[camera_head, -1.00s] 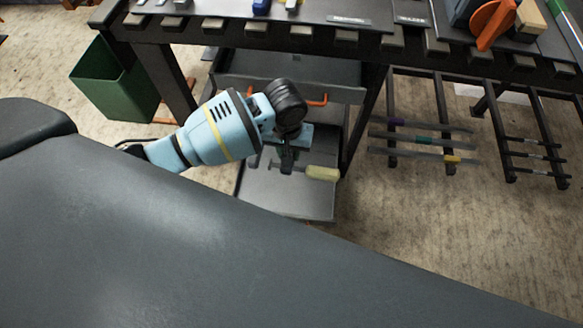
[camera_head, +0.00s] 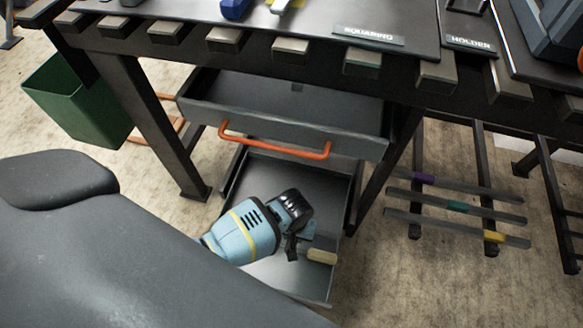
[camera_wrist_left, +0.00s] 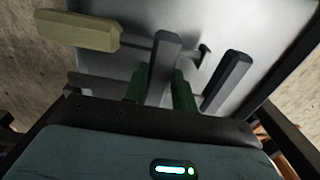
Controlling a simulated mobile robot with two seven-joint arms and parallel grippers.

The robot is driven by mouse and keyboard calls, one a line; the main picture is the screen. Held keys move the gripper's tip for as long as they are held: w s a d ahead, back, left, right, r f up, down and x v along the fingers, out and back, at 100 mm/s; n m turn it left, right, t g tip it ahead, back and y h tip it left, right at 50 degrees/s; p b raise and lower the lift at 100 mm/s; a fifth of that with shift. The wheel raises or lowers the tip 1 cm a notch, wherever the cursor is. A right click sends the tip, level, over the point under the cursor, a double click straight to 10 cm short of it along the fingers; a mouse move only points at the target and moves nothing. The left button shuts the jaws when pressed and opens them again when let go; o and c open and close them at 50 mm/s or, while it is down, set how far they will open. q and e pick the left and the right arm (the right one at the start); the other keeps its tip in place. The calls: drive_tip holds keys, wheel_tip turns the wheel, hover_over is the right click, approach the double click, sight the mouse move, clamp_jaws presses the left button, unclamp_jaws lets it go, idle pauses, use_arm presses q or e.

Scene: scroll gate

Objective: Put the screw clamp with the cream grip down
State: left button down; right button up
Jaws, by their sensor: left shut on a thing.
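The screw clamp has a cream grip (camera_head: 322,256) and dark grey metal parts. My left gripper (camera_head: 291,246) is shut on it, low over the open bottom drawer (camera_head: 262,180). In the left wrist view the cream grip (camera_wrist_left: 78,32) lies at the upper left. A dark grey part of the clamp stands between the green fingers of my left gripper (camera_wrist_left: 160,90). Light metal drawer floor shows behind the clamp. I cannot tell whether the clamp touches the floor. My right gripper is not in view.
An upper drawer with an orange handle (camera_head: 275,147) sits partly open above the bottom drawer. The bench's dark front edge runs above both. A green bin (camera_head: 78,100) stands left, and a rack with several bars (camera_head: 455,207) stands right.

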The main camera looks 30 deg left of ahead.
use_arm(q)
drive_tip(key=shift+w+f+b, duration=0.3)
drive_tip(key=shift+f+b, duration=0.1)
drive_tip(key=shift+f, duration=0.25)
drive_tip(key=shift+w+a, duration=0.1)
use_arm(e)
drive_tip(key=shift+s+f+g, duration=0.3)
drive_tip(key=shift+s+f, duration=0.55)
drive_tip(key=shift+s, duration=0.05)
